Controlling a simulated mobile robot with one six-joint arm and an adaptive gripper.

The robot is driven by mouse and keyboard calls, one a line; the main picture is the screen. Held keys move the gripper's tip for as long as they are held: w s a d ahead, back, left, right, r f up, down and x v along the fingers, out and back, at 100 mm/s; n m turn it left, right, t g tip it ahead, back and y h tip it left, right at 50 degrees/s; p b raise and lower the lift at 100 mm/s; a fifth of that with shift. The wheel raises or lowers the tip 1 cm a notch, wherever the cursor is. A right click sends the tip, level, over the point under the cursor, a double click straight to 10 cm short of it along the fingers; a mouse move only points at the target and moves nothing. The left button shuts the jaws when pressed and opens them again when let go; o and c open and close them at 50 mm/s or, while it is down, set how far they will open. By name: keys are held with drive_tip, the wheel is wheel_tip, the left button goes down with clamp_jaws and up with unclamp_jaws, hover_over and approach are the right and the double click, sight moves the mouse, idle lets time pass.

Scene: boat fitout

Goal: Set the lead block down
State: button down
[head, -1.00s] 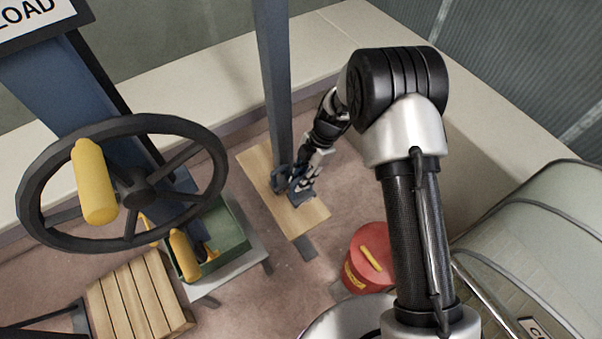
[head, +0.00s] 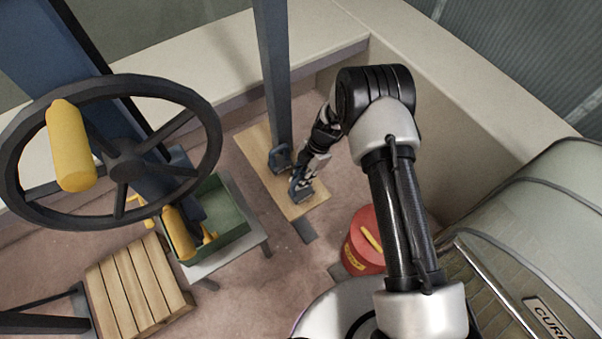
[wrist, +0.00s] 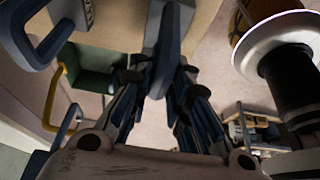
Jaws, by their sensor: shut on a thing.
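The lead block (head: 303,193) is a small blue-grey block with a handle. In the head view it is at the near part of a wooden board (head: 258,140) on the floor. My gripper (head: 299,184) is shut on it from above. In the wrist view a blue-grey handle bar (wrist: 166,55) stands between my fingers (wrist: 160,85). Whether the block's underside touches the board is hidden. A second blue-grey block (head: 280,157) with a handle is beside it, close to the foot of the post; its handle (wrist: 38,40) shows at the wrist view's upper left.
A blue post (head: 273,70) rises right behind the blocks. A red round container (head: 366,240) stands to the right. To the left are a green box (head: 222,235) on a grey stand, a slatted wooden top (head: 135,285) and a large handwheel (head: 122,170). Pale ledges border the floor.

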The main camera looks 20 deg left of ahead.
drive_tip(key=shift+w+f, duration=0.1)
drive_tip(key=shift+f, duration=0.1)
drive_tip(key=c, duration=1.5)
unclamp_jaws()
drive_tip(key=p+v, duration=0.2)
drive_tip(key=v, duration=1)
drive_tip(key=shift+d+r+p, duration=0.1)
drive_tip(key=shift+p, duration=0.2)
